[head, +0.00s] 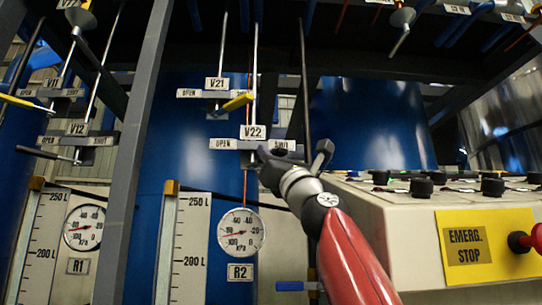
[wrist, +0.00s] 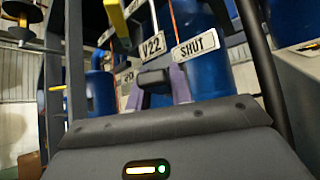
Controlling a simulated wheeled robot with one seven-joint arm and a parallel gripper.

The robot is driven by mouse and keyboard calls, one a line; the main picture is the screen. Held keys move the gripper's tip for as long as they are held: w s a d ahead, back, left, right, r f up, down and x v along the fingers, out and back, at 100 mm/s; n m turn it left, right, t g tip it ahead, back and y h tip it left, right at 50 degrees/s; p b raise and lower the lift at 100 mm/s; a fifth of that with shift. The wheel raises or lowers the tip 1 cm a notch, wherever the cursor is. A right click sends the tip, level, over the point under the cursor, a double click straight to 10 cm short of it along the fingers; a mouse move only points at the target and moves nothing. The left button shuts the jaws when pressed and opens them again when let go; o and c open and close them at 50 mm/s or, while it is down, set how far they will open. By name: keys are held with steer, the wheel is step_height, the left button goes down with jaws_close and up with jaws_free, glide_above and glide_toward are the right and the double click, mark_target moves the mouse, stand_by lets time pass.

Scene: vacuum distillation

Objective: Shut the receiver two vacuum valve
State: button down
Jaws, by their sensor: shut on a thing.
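The V22 plate (head: 253,132) stands on the receiver two column, above the R2 gauge (head: 241,231), with OPEN at left and SHUT at right. My gripper (head: 270,157) is at the SHUT side of this plate. In the wrist view, my fingers are shut on a black handle (wrist: 153,78), just below the SHUT label (wrist: 195,46) and beside the V22 tag (wrist: 153,46). The handle is mostly hidden by my gripper in the head view. Above it, the V21 valve's yellow handle (head: 237,102) points right. No label tells which valve is the vacuum one.
A control panel (head: 400,205) with black knobs and an emergency stop (head: 520,241) is close at right of my arm. A grey post (head: 135,150) stands left. The V12 handle (head: 55,154) is further left. A blue handle (head: 292,286) sits low near my arm.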

steer(key=shift+r, duration=0.1)
steer(key=c, duration=1.2)
jaws_free()
steer(key=shift+c, duration=0.2)
steer(key=shift+a, duration=0.1)
